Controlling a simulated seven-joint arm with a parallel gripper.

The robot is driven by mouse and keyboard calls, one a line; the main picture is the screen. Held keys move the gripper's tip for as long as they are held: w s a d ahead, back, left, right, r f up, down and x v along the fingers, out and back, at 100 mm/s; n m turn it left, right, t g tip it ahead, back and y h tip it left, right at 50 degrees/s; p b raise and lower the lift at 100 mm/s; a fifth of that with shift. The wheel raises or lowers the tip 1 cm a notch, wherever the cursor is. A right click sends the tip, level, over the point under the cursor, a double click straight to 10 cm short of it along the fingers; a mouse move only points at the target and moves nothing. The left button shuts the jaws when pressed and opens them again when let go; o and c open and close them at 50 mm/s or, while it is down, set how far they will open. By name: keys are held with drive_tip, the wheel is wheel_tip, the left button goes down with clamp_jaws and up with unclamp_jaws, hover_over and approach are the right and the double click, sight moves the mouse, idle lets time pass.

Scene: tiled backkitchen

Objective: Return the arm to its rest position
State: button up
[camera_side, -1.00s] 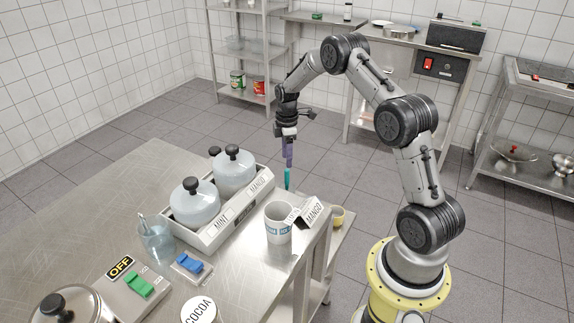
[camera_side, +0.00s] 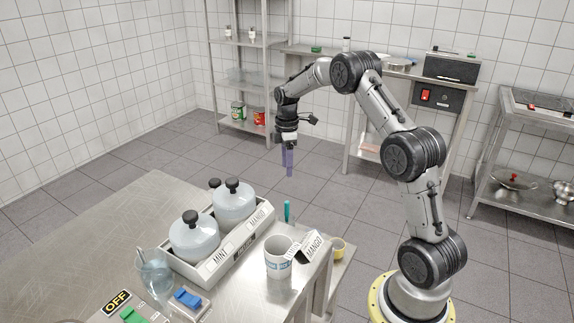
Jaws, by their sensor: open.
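My gripper (camera_side: 288,172) hangs in the air above and beyond the table's right end, with its purple fingers pointing down. It is open and nothing shows between the fingers. A teal-tipped stick (camera_side: 287,211) stands upright below the fingers, with a clear gap between them. Its lower part is hard to make out behind or in the white mug (camera_side: 279,262). My arm is bent, with its elbow high and the forearm reaching left.
A blue switch (camera_side: 187,298) is in front. Shelves (camera_side: 246,84) stand behind. The air around the gripper is clear.

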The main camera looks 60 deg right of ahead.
idle(0.3)
drive_tip(key=s+a+r+n+t+h, duration=0.1)
drive_tip(key=a+r+t, duration=0.1)
drive_tip(key=a+r, duration=0.55)
drive_tip(key=a+r+n+t, duration=0.1)
drive_tip(key=a+r, duration=0.4)
drive_tip(key=r, duration=0.6)
drive_tip(key=s+a+r+m+t, duration=0.2)
drive_tip(key=s+a+r, duration=0.4)
drive_tip(key=s+a, duration=0.5)
drive_tip(key=s+a+f+m, duration=0.1)
drive_tip(key=s+f+m, duration=0.3)
drive_tip(key=s, duration=0.4)
drive_tip(key=s+a+f+m+y, duration=0.1)
drive_tip(key=s+f+m, duration=0.3)
drive_tip(key=s, duration=0.4)
drive_tip(key=shift+a+m+t, duration=0.3)
drive_tip(key=shift+a+m, duration=0.2)
